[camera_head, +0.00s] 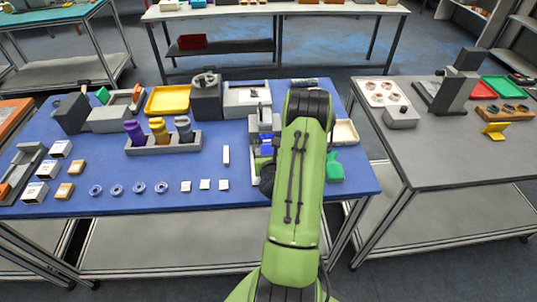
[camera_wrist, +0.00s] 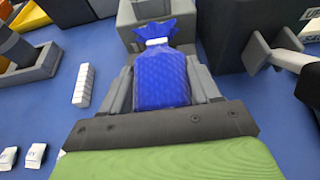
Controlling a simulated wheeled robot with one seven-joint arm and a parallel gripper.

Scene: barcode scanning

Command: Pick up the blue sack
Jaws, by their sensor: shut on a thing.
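The blue sack (camera_wrist: 160,78) is between the fingers of my gripper (camera_wrist: 163,90) in the wrist view. It has a quilted body, a white band at its neck and a flared blue top. The grey fingers press on its left and right sides, so my gripper is shut on it. In the head view only a small blue part of the sack (camera_head: 266,145) shows beside my green arm. The arm hides most of my gripper there, and I cannot tell how high the sack is above the blue table (camera_head: 240,190).
A grey scanner-like device (camera_head: 264,120) stands just behind. A green scanner-like item (camera_head: 334,168) is right of my arm. A white block strip (camera_wrist: 84,85) lies to the left. A holder (camera_head: 165,147) with several coloured bottles stands farther left. Small rings and blocks line the front.

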